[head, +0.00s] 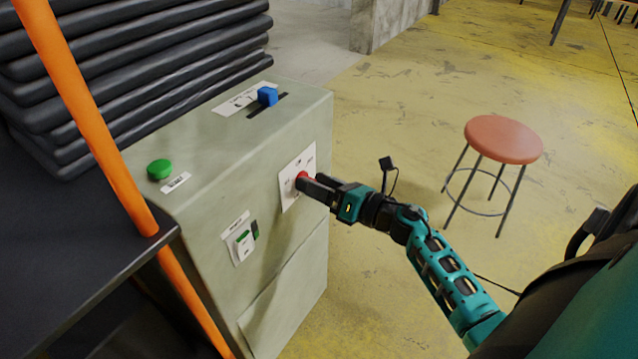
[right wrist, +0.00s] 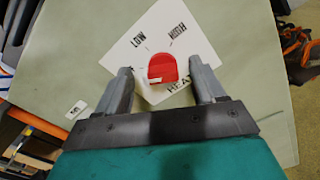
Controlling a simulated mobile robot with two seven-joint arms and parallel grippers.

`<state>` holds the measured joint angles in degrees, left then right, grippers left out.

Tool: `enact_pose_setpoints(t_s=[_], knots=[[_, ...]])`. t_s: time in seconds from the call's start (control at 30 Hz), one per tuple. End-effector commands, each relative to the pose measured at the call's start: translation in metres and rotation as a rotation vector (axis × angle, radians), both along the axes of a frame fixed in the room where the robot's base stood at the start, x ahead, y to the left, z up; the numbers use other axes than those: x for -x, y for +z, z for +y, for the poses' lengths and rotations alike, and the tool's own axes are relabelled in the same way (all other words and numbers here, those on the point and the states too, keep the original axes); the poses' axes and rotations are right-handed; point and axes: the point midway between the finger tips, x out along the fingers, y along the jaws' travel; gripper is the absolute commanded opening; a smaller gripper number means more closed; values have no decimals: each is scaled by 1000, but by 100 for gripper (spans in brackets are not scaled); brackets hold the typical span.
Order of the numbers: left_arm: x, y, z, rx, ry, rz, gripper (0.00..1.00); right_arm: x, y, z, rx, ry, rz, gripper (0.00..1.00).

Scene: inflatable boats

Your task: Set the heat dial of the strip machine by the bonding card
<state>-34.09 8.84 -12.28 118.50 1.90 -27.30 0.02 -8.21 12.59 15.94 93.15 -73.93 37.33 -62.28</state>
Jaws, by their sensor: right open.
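The strip machine (head: 210,180) is a grey-green cabinet. Its heat dial (head: 302,176) is red and sits on a white plate (head: 292,186) on the machine's side. In the right wrist view the dial (right wrist: 162,68) shows with the words LOW, HIGH and part of HEAT on its plate (right wrist: 140,45). My right gripper (head: 312,184) is at the dial; in the right wrist view its fingers (right wrist: 163,85) are open, one on each side of the dial, with gaps between. I cannot identify the bonding card. My left gripper is not in view.
On the machine's top are a green button (head: 159,169) and a blue slider knob (head: 267,96). A green switch (head: 243,240) is on its front. An orange pole (head: 100,150) stands before black stacked rolls (head: 130,60). A red stool (head: 502,140) stands on open yellow floor.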

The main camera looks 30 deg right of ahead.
Motion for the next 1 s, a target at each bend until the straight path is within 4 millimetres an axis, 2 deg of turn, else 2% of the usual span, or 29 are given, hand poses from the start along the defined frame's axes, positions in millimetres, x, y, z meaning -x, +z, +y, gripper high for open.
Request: enact_pose_setpoints(t_s=[0.07,0.63,1.0], knots=[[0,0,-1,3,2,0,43,0,0,0,-1,0,0,68],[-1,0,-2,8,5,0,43,0,0,0,-1,1,0,14],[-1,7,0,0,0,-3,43,0,1,0,-60,2,26,13]])
